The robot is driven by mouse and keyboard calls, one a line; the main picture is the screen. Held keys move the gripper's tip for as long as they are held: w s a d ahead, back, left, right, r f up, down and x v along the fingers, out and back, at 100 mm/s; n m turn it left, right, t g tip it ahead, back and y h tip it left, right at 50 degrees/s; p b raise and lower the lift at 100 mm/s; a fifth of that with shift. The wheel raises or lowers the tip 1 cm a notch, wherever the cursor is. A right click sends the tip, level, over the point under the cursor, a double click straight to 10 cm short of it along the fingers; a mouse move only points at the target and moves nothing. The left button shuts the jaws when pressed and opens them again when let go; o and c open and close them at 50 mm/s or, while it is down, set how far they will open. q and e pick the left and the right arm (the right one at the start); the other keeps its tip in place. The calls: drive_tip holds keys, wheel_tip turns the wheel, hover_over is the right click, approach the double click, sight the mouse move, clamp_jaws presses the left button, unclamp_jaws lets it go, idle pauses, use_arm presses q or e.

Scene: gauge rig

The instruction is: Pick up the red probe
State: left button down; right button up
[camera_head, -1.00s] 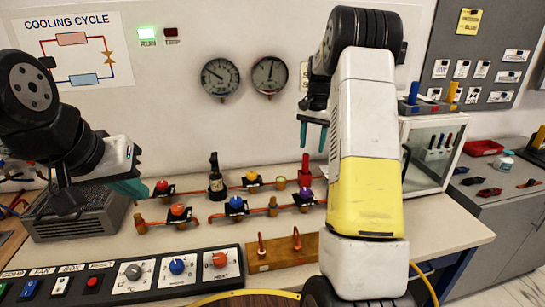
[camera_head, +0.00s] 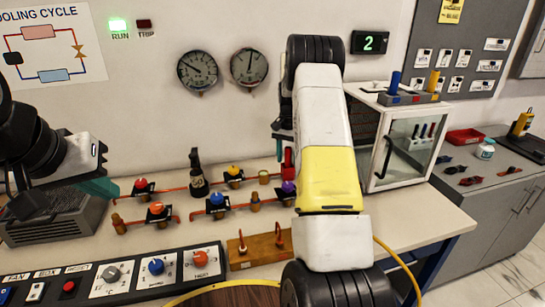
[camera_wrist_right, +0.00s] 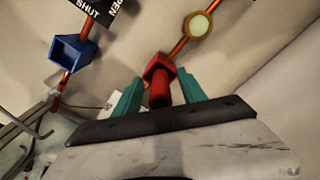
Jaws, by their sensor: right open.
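The red probe (camera_head: 288,163) stands upright on the copper piping at the back of the bench, partly hidden by my right arm in the head view. In the right wrist view the red probe (camera_wrist_right: 159,88) shows between the two teal fingers, with a gap on each side. My right gripper (camera_wrist_right: 160,90) is open. In the head view the right gripper (camera_head: 283,132) is just above the probe, mostly hidden behind my arm. My left gripper (camera_head: 100,188) is over the left of the bench, away from the probe; its finger gap does not show clearly.
A white cabinet (camera_head: 408,150) stands at the right, carrying a holder (camera_head: 408,98) with a blue and a yellow probe.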

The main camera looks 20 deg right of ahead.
drive_tip(key=shift+r, duration=0.1)
clamp_jaws()
